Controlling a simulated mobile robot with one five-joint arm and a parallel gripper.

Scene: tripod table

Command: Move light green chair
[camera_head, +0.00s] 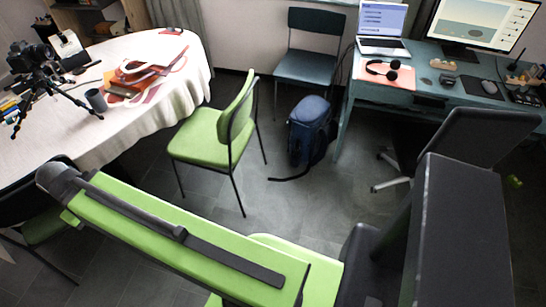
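The light green chair (211,138) stands upright on the floor in the middle of the view. It has a flat green seat, a green backrest on its right side and thin dark legs. Its seat is close to the right end of the cloth-covered table. My green and black arm crosses the foreground below the chair and appears apart from it. I cannot make out my gripper or its fingers in this view.
The white-clothed table (165,112) holds a tripod camera (34,68), papers and a cup (96,100). Beyond are a teal chair (305,67), a desk (425,85) and a black office chair (470,137). Grey floor is open below the backpack.

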